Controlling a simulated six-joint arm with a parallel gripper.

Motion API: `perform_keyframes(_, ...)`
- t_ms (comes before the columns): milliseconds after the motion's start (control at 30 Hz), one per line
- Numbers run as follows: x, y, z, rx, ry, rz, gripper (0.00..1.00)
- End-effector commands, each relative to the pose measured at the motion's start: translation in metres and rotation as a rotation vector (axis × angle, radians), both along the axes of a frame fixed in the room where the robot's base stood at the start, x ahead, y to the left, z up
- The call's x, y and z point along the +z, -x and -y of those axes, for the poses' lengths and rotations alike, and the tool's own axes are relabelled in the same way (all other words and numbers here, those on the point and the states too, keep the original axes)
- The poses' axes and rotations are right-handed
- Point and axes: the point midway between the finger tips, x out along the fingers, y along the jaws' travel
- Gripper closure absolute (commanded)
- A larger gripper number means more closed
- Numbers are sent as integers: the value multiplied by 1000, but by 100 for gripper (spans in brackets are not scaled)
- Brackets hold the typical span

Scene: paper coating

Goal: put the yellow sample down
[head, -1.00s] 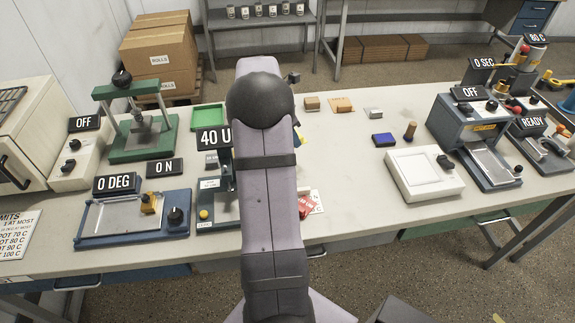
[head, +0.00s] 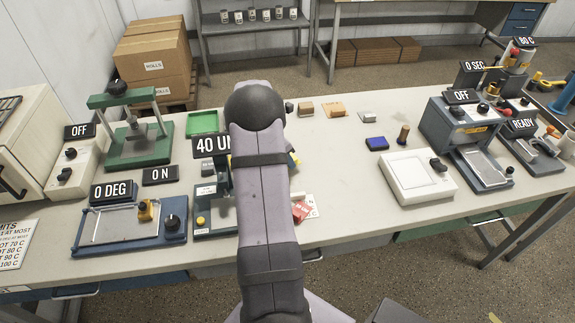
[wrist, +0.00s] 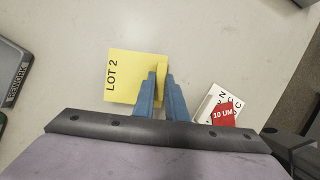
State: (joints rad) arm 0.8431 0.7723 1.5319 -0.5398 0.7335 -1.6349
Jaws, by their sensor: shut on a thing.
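The yellow sample (wrist: 122,78) is a flat yellow piece marked LOT 2, seen in the wrist view above or on the pale bench top. Its right edge is between the blue fingers of my gripper (wrist: 161,74), which is shut on it. I cannot tell whether the sample touches the bench. In the head view my arm hides most of the gripper, and only a small yellow and blue bit shows at the arm's right side.
A white card with a red 10 UM tag (wrist: 223,115) lies right of the gripper. Bench between is clear.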

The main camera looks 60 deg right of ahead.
Motion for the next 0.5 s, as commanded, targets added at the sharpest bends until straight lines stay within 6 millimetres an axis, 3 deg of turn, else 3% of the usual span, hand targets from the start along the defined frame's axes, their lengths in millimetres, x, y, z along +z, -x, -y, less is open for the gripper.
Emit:
perform_keyframes(233, -27, 0, -1, 0, -3, -1, 100)
perform_keyframes(500, -29, 0, 0, 0, -1, 0, 100)
